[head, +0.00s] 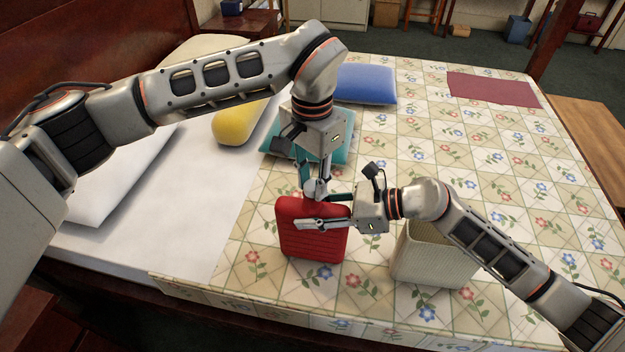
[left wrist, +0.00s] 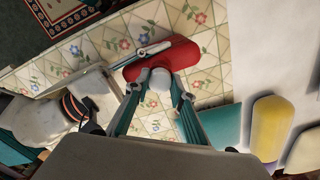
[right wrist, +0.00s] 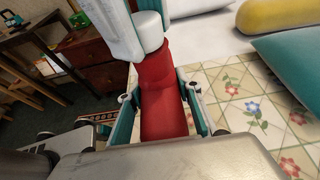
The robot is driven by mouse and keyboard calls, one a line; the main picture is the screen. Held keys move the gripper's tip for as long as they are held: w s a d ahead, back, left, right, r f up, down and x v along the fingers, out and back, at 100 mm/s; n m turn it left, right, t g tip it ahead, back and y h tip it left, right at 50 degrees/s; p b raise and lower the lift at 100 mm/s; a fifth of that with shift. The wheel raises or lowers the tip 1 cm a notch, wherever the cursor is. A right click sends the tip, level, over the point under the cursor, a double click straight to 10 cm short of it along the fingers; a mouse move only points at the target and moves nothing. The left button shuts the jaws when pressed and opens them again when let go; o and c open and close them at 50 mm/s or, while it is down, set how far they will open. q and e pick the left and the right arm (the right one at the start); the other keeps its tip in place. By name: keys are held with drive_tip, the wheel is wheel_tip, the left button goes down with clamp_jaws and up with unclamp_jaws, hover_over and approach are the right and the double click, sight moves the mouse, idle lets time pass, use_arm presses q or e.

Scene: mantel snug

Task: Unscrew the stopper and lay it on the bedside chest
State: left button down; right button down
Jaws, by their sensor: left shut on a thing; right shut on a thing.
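A red hot-water bottle (head: 305,245) is upright over the near part of the bed; I cannot tell whether its base touches the quilt. Its white stopper (right wrist: 148,24) is at the neck, and also shows in the left wrist view (left wrist: 160,79). My left gripper (head: 314,188) points down from above and is shut on the stopper. My right gripper (head: 330,223) comes from the right and is shut on the bottle's body below the neck. A dark wooden chest with drawers (right wrist: 98,62) shows in the right wrist view, its top partly hidden.
A cream woven basket (head: 430,258) stands on the quilt right of the bottle, beneath my right arm. Yellow (head: 238,122), teal (head: 340,150) and blue (head: 366,84) cushions lie beyond. Another bedside chest (head: 240,24) stands across the bed, with a blue box (head: 231,7) on it.

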idle(0.3)
use_arm(q)
drive_tip(key=c, duration=1.7)
unclamp_jaws()
